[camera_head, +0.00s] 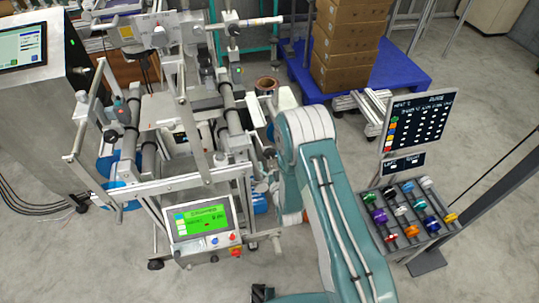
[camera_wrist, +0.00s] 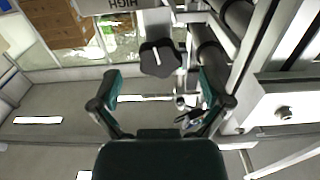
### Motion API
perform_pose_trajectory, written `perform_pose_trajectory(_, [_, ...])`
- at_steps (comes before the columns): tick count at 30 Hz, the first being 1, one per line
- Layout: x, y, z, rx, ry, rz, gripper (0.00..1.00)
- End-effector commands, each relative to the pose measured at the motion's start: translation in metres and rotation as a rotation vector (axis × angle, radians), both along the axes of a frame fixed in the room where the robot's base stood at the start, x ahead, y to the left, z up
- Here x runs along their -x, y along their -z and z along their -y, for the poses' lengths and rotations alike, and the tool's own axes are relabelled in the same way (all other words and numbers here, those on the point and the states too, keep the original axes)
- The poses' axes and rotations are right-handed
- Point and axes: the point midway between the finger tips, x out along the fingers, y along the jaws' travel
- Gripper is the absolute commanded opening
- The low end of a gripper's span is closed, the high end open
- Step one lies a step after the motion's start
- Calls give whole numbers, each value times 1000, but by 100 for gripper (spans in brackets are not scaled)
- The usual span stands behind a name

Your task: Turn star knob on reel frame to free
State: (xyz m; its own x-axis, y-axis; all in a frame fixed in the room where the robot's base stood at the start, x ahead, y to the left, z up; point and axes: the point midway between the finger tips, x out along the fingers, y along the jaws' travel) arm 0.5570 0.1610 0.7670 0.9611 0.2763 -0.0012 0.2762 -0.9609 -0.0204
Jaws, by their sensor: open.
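The black star knob (camera_wrist: 160,58) shows in the wrist view, just beyond and between my fingertips. It has a light line mark on its face. My gripper (camera_wrist: 162,88) is open, with one finger to the left and one to the right, and nothing between them. The knob is apart from both fingers. The reel frame (camera_wrist: 215,60) runs beside the knob on the right, with dark rollers. In the head view the reel frame (camera_head: 182,184) stands left of my arm. My gripper is hidden there behind my arm, and I cannot tell which dark knob is this one.
A control panel with a green screen (camera_head: 203,218) sits on the frame's front. A rack of coloured knobs (camera_head: 398,243) and a sign board (camera_head: 417,118) stand at the right. Boxes (camera_head: 347,45) sit on a blue pallet (camera_head: 404,75) behind. A metal bar (camera_wrist: 258,65) lies close right of my gripper.

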Motion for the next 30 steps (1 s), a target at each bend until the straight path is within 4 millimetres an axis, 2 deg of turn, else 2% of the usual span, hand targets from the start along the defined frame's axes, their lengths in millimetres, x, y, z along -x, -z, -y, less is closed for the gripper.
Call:
perform_pose_trajectory(3, [-18, 0, -5, -1, 0, 2, 97])
perform_pose_trajectory(7, [-30, 0, -9, 1, 0, 1, 97])
perform_pose_trajectory(17, [-35, 0, -10, 1, 0, 0, 97])
perform_pose_trajectory(20, [-34, 0, -10, 1, 0, 0, 57])
perform_pose_trajectory(21, [-34, 0, -10, 1, 0, 0, 39])
perform_pose_trajectory(23, [-34, 0, -10, 1, 0, 0, 14])
perform_pose_trajectory(30, [-35, 0, -10, 15, 0, 5, 14])
